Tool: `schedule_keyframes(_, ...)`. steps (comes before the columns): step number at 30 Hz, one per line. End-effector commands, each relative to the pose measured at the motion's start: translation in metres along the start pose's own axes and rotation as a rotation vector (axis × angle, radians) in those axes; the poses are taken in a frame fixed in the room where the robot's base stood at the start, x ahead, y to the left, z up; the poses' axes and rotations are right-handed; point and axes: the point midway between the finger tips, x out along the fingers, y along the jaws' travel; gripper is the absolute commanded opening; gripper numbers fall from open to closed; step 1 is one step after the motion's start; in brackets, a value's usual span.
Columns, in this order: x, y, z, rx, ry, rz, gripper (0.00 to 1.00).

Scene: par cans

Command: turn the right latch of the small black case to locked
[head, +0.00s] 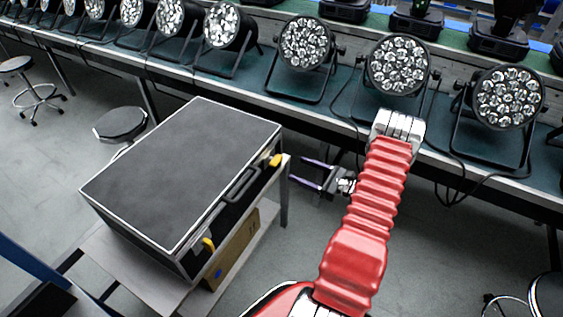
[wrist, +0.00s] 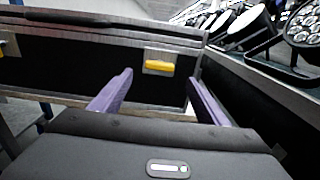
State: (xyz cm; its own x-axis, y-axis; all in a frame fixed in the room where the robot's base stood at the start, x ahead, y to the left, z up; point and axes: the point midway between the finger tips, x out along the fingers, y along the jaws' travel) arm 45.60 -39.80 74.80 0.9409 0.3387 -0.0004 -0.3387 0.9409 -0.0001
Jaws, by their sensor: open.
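The black case (head: 180,165) with metal edges lies closed on a small stand in the head view, and its front (wrist: 80,65) fills the upper wrist view. Its right latch (head: 275,160), yellow, is at the far end of the front; in the wrist view this latch (wrist: 159,66) lies about horizontal on a metal plate. The left latch (head: 208,243), also yellow, is at the near end. My gripper (head: 297,170) is open and empty, pointing at the case front near the right latch. In the wrist view its purple-grey fingers (wrist: 160,77) stand either side below the latch, apparently apart from it.
The grey stand (head: 115,262) holds the case, with a brown box (head: 235,250) below. A long bench (head: 260,95) with several par cans (head: 304,43) runs behind. A stool (head: 120,124) stands behind the case. Floor is clear between case and arm.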

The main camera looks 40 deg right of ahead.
Motion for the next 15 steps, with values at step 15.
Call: schedule_keyframes(15, 0.078, 0.000, 0.000, -0.001, -0.001, 0.002, 0.69)
